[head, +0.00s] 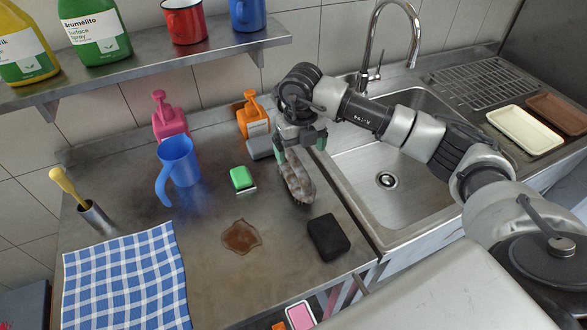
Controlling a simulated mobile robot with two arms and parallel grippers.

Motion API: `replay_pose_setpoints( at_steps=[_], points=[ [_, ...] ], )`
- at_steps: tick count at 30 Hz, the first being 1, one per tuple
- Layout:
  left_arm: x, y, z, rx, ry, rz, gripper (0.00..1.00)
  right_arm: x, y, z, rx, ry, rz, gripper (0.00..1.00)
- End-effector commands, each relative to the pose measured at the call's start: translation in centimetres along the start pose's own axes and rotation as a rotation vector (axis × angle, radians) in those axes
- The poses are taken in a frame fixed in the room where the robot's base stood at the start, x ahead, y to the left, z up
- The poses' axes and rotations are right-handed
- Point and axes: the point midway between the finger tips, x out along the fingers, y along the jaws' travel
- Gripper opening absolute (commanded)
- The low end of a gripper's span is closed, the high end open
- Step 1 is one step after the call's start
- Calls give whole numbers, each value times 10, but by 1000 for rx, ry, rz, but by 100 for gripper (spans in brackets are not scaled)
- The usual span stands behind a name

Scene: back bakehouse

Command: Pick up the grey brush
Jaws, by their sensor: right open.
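A grey-brown brush-like object (298,180), long and rounded, is on the steel counter near the sink's left edge; it looks like the grey brush. My right gripper (300,150) points down over its far end, with the fingers apart. The fingers partly hide that end. I cannot tell whether they touch it. My left gripper is out of view.
Close by are a green-and-white block (242,179), an orange dispenser (253,122), a blue jug (180,162), a black sponge (328,237) and a brown spill (241,236). A checked cloth (126,278) lies left. The sink (385,205) is right; a shelf (150,62) overhangs the back.

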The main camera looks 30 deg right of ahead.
Motion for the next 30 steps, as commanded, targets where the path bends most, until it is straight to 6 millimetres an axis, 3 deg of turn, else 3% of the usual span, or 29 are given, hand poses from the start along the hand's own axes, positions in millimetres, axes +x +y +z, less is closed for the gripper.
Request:
replay_pose_setpoints(
  at_steps=[8, 18, 27, 30],
  points=[
    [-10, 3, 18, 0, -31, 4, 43, 27, 1, 0, 0, 1, -1, 93],
    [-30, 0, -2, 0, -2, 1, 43, 71, 8, -1, 1, 2, 0, 93],
    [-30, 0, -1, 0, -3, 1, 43, 78, 8, 0, 0, -1, 0, 93],
    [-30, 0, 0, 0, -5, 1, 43, 77, 8, 0, 0, -1, 0, 78]
  ],
)
